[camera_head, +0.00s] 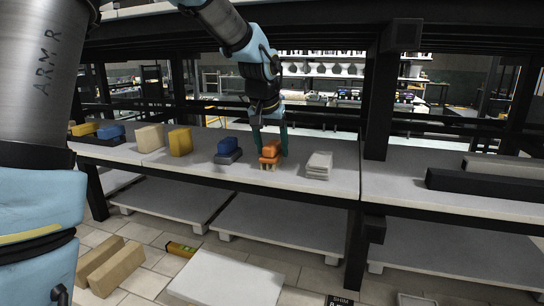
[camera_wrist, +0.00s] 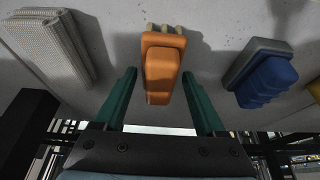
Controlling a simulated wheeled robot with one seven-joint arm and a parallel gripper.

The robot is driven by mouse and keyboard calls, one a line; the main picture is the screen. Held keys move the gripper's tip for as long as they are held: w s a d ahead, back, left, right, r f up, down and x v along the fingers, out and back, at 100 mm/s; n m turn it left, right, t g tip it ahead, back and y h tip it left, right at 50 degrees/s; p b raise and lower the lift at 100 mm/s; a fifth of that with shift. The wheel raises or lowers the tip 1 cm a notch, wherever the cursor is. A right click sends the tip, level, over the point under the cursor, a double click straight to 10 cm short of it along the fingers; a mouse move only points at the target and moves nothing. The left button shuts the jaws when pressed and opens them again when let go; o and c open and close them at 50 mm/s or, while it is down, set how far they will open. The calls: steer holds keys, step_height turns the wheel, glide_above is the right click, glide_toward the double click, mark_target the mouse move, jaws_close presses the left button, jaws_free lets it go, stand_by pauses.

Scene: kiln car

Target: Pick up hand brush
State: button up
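The hand brush (camera_head: 269,152) has an orange body and short pale bristle blocks. It stands on the grey shelf, and in the wrist view the orange brush (camera_wrist: 162,72) lies centred between my fingers. My gripper (camera_head: 270,146) has two green fingers. In the wrist view my gripper (camera_wrist: 160,88) is open, with one finger on each side of the brush and a gap to each. The fingertips reach alongside the brush's handle. I see no contact.
Yellow and tan blocks (camera_head: 180,141) sit farther left. Dark posts (camera_head: 379,100) and an upper frame surround the shelf (camera_head: 290,181).

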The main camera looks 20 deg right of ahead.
jaws_close()
stand_by(0.3)
steer(key=shift+r+b, duration=0.4)
steer(key=shift+r, duration=0.05)
steer(key=shift+s+a+r, duration=0.15)
steer(key=shift+r, duration=0.15)
steer(key=s+a+b, duration=0.5)
steer(key=s+a, duration=0.7)
steer(key=s, duration=0.1)
steer(key=shift+b, duration=0.4)
steer(key=shift+c, duration=1.3)
jaws_free()
steer(key=c, duration=0.6)
steer(key=shift+c, duration=0.2)
